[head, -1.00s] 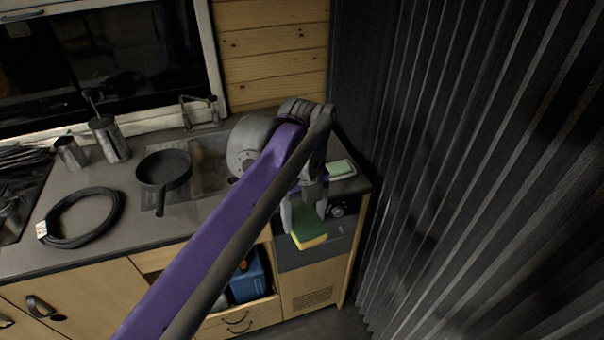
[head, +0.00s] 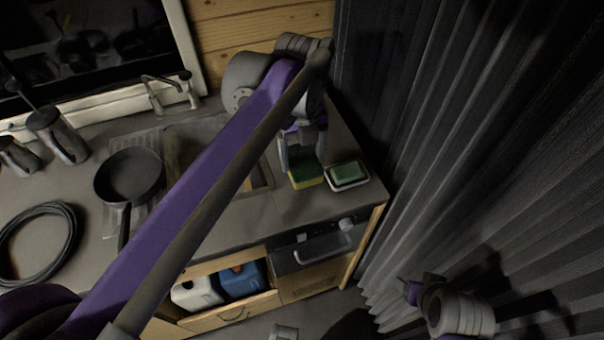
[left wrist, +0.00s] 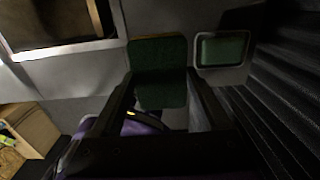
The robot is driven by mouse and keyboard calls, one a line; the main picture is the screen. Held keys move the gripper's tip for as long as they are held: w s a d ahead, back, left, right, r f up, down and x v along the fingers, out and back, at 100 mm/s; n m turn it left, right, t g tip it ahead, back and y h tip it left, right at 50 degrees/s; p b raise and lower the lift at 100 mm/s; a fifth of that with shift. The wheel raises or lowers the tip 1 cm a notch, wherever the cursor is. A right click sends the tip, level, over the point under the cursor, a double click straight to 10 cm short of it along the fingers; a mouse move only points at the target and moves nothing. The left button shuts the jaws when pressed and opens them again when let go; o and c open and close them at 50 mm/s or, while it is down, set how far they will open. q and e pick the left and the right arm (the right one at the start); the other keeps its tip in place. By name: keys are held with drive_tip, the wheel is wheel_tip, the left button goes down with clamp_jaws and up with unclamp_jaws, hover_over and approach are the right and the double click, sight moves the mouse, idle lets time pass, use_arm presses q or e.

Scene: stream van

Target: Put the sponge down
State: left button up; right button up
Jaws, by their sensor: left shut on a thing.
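The sponge (head: 306,172), green on top with a yellow layer below, is between the fingers of my left gripper (head: 302,152). The left gripper is shut on it, over the counter at the right of the sink. In the left wrist view the sponge (left wrist: 158,58) shows as a dark green block beyond the fingers (left wrist: 160,95). I cannot tell whether its underside touches the counter. Part of my right arm (head: 455,310) shows at the lower right, in front of the curtain; its fingers are not clear.
A pale dish (head: 364,184) with a green pad stands just right of the sponge, and also shows in the left wrist view (left wrist: 222,66). The sink (head: 262,180) lies left, with a pan (head: 128,176) beyond. A dark curtain (head: 450,130) hangs close on the right.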

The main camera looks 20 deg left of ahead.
sight(302, 162)
use_arm(q)
drive_tip(key=f, duration=0.3)
drive_tip(key=shift+s, duration=0.2)
drive_tip(key=shift+w+f+b, duration=0.1)
drive_tip(key=shift+f+b, duration=0.2)
drive_tip(key=shift+f, duration=2.05)
drive_tip(key=shift+f, duration=0.1)
drive_tip(key=o, duration=1.3)
drive_tip(key=shift+r, duration=0.3)
wheel_tip(302, 162, up, 12)
drive_tip(key=shift+f+p, duration=0.15)
drive_tip(key=shift+p, duration=0.45)
